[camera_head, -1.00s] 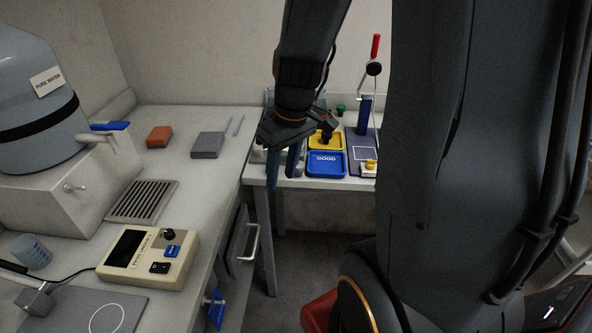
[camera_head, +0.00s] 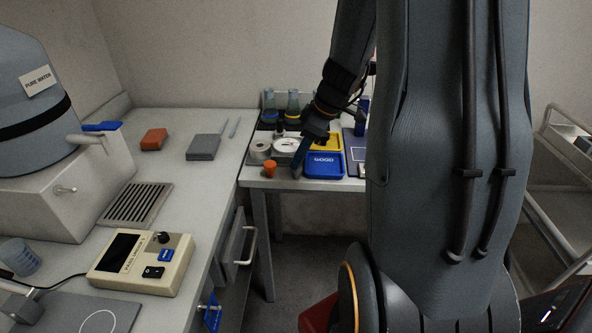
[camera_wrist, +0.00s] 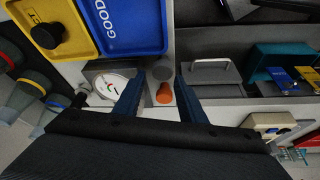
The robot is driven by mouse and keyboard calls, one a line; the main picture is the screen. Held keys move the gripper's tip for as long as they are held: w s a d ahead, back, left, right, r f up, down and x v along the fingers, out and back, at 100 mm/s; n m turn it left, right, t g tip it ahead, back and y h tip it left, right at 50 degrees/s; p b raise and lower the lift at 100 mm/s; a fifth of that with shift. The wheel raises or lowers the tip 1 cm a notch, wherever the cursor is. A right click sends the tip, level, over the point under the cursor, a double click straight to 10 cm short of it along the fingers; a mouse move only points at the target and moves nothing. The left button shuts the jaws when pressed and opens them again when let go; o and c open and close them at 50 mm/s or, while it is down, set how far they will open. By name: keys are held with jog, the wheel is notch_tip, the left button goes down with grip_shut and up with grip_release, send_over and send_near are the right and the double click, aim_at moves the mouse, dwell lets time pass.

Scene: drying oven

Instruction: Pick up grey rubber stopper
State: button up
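A small grey round piece (camera_wrist: 162,73), apparently the grey rubber stopper, shows in the wrist view between my fingertips as seen from the wrist. An orange stopper (camera_wrist: 164,93) stands beside it, and also shows near the front edge of the back table in the head view (camera_head: 270,168). My gripper (camera_wrist: 160,76) is open, one finger on each side of the line of sight to both pieces. In the head view my gripper (camera_head: 298,170) points down over the table front and appears to hide the grey piece. I cannot tell the height left between fingertips and stopper.
A blue tray marked GOOD (camera_head: 325,166) lies right of the gripper, with a yellow tray (camera_head: 330,141) behind. A white-faced round dial (camera_wrist: 112,86) and a grey roll (camera_head: 260,149) are close by. Flasks (camera_head: 292,103) stand at the back. The left bench is separate.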

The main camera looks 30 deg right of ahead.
jog(key=x, duration=0.1)
jog(key=p+x, duration=0.1)
jog(key=x, duration=0.1)
jog(key=shift+s+f, duration=0.2)
jog(key=shift+s, duration=0.15)
jog(key=shift+w+a+f, duration=0.1)
jog(key=shift+w+f, duration=0.15)
jog(key=shift+f, duration=0.4)
jog(key=c, duration=0.8)
jog(key=shift+r, duration=0.1)
notch_tip(320, 180, up, 10)
jog(key=shift+f+b, duration=0.2)
jog(key=shift+b, duration=0.35)
jog(key=shift+r+p, duration=0.9)
jog(key=shift+r, duration=1)
